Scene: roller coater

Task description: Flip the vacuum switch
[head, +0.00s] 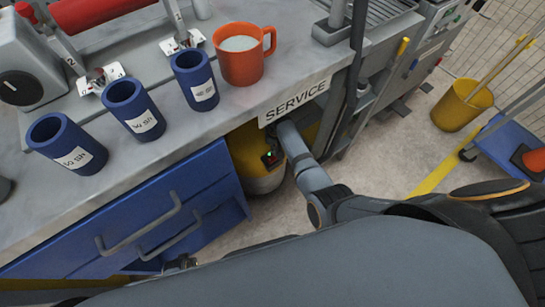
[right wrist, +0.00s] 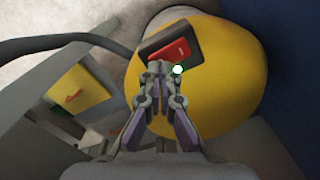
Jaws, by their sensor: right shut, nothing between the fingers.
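The vacuum is a yellow drum under the bench, in the head view (head: 250,150) and large in the right wrist view (right wrist: 225,75). Its switch is a red rocker (right wrist: 171,52) in a dark box (right wrist: 194,34) on the drum's side. A small lamp (right wrist: 177,69) beside it glows whitish green; it shows as a green spot in the head view. My right gripper (right wrist: 162,68) is shut and empty, with its tips at the switch box's lower edge, just below the rocker. I cannot tell whether they touch.
The bench (head: 215,130) above holds several blue cups and an orange mug (head: 241,55). A SERVICE label (head: 296,100) hangs at its edge. A blue drawer front (head: 140,215) stands left of the drum. A dark hose (right wrist: 60,42) runs left of it.

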